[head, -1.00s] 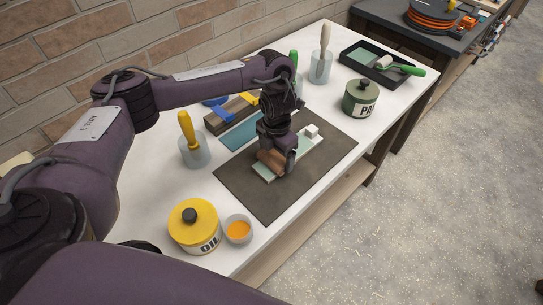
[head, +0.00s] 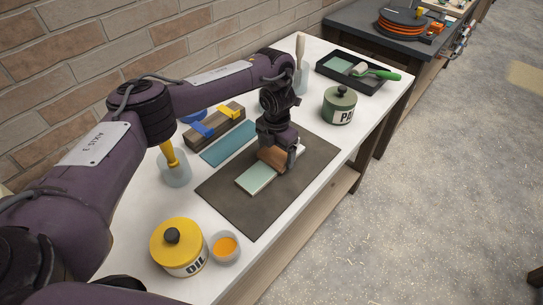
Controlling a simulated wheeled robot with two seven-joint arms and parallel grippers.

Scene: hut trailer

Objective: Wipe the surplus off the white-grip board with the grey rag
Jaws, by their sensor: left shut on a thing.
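The pale green board (head: 257,179) lies flat on a dark mat (head: 240,208). Its near end is bare. Its white grip (head: 301,149) is mostly hidden behind my left gripper (head: 285,158). That gripper points down over the far part of the board and is shut on a brown, block-like thing (head: 271,157). The brown thing sits at the board's surface; I cannot tell if it touches. No rag that looks grey can be made out. My right gripper is not in view.
A teal strip (head: 228,149) and a wooden block with clips (head: 215,123) lie behind the mat. A yellow-handled brush stands in a jar (head: 175,172). The oil tin (head: 180,253) and orange cup (head: 225,247) are near; the green paint pot (head: 339,104) and roller tray (head: 352,72) are farther.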

